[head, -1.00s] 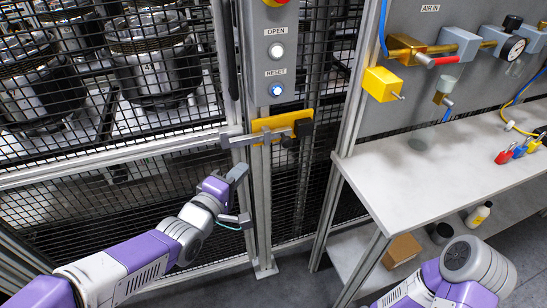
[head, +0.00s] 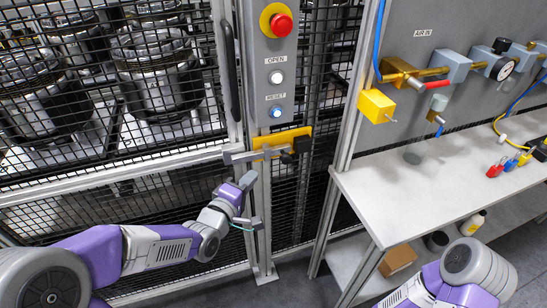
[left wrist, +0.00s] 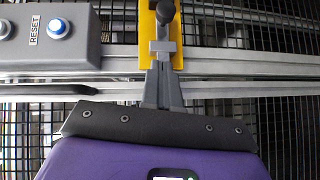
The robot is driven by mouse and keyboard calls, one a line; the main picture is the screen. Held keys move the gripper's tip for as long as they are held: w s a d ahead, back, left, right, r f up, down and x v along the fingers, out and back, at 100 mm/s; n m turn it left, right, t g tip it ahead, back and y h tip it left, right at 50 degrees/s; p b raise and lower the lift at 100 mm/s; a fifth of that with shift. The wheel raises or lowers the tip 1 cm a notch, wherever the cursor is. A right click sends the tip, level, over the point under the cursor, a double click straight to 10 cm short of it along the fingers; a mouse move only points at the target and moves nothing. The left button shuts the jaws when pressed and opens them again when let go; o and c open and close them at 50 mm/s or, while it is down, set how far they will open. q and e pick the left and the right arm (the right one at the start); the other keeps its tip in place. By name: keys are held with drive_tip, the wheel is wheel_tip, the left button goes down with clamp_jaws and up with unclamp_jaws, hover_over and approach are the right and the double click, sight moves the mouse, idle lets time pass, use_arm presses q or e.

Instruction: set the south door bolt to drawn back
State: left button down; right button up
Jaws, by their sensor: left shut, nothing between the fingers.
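The door bolt is a yellow plate (head: 290,135) on the post beside the mesh door, with a grey bar (head: 248,155) running left towards the door's edge. A dark knob (head: 287,158) hangs at its front; the knob also shows at the top of the left wrist view (left wrist: 165,12). My left gripper (head: 249,178) is just below the bar. In the left wrist view its grey fingers (left wrist: 163,85) are together and empty, pointing at the bolt just under the knob. I cannot tell whether they touch it. My right gripper is out of view.
A grey control box (head: 272,70) with a red stop button and OPEN and RESET buttons is above the bolt. A grey worktable (head: 400,200) with air fittings behind it stands right. The mesh door (head: 100,210) fills the left.

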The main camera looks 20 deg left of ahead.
use_arm(q)
drive_tip(key=w+d+f, duration=0.1)
drive_tip(key=w+d, duration=0.3)
drive_tip(key=w, duration=0.4)
drive_tip(key=shift+d+f, duration=0.15)
drive_tip(key=shift+d, duration=0.05)
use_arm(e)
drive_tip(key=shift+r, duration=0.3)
